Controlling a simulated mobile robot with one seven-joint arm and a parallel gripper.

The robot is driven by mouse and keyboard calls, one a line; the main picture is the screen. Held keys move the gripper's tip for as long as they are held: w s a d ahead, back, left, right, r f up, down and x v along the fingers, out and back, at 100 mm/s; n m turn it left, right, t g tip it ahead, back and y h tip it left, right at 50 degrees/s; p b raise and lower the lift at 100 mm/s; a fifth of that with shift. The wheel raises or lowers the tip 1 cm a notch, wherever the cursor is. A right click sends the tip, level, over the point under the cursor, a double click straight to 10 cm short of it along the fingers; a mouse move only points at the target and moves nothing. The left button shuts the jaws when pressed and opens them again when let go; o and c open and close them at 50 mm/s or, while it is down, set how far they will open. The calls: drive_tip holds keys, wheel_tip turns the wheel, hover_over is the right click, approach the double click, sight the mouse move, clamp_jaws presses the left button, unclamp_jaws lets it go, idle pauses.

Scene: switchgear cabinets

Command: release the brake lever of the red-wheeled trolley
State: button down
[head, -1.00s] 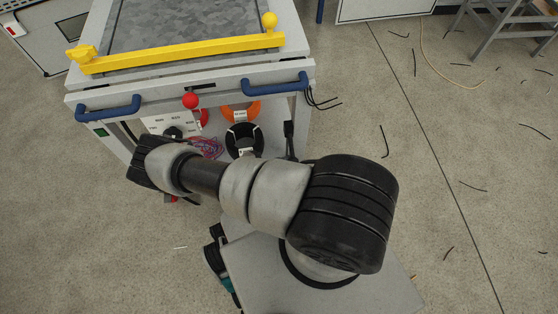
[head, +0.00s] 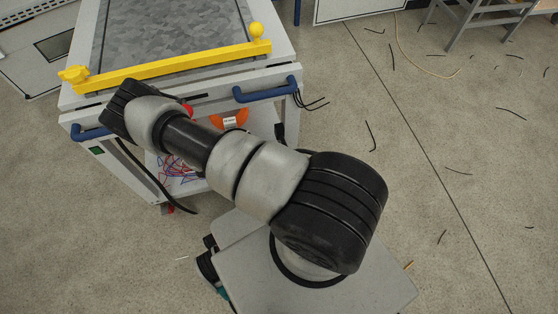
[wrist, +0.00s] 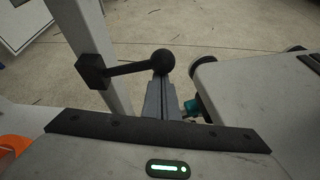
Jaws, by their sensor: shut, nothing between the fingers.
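The trolley (head: 185,95) is a pale cart with a yellow bar and blue handles in the head view. A small red part (head: 170,208), perhaps a wheel, shows low at its front. In the wrist view a black lever (wrist: 128,69) with a round knob (wrist: 163,60) sticks out sideways from a black block (wrist: 95,71) on a pale post (wrist: 88,40). My gripper (wrist: 160,86) is shut and empty, its grey fingers just below the knob in the picture; I cannot tell whether they touch it. In the head view my arm hides the gripper.
A red ball (head: 188,109) and an orange spool (head: 230,117) show on the trolley beside my arm. Loose wires (head: 178,168) lie inside it. Thin black offcuts (head: 371,135) litter the open floor at right. A grey stepped frame (head: 475,20) stands at the back right.

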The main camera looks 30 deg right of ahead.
drive_tip(key=shift+w+d+r+n, duration=0.1)
drive_tip(key=shift+w+r+n, duration=0.15)
drive_tip(key=shift+r, duration=0.55)
drive_tip(key=shift+w+r+n, duration=0.15)
drive_tip(key=shift+w+r, duration=0.05)
drive_tip(key=shift+r, duration=0.55)
drive_tip(key=shift+d+r, duration=0.1)
drive_tip(key=shift+r, duration=0.05)
wheel_tip(320, 180, down, 4)
drive_tip(key=f+b, duration=0.1)
drive_tip(key=b, duration=0.3)
drive_tip(key=p+v, duration=0.2)
drive_tip(key=v, duration=0.9)
drive_tip(key=shift+w, duration=0.2)
drive_tip(key=shift+s+d, duration=0.15)
